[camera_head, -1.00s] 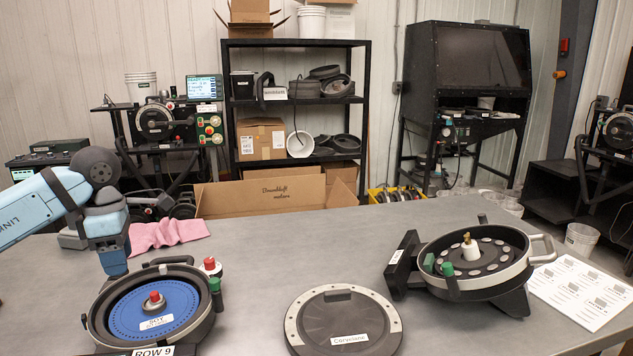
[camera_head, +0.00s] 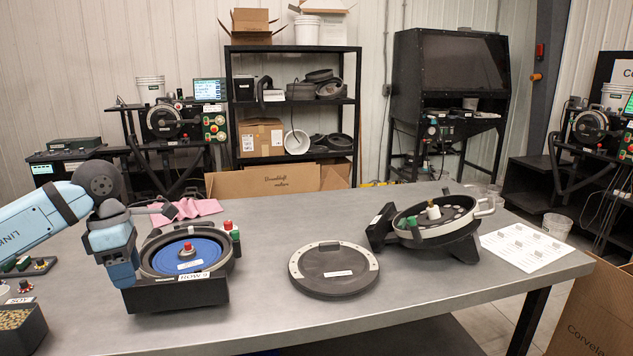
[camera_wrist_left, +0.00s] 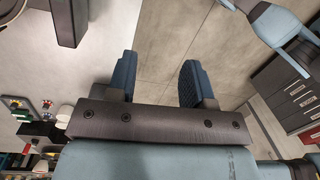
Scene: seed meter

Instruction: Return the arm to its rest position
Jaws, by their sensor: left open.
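My left arm comes in from the left in the head view, and its blue gripper (camera_head: 122,272) hangs at the left side of the seed meter labelled ROW 9 (camera_head: 215,258). In the left wrist view the two dark fingers (camera_wrist_left: 160,80) stand apart with nothing between them.
A round dark lid (camera_head: 335,285) lies mid-table. An open meter (camera_head: 435,215) on a stand and a printed sheet (camera_head: 528,246) are at the right. A pink cloth (camera_head: 193,209) lies behind the left meter. A seed bin (camera_head: 22,328) is at the left edge.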

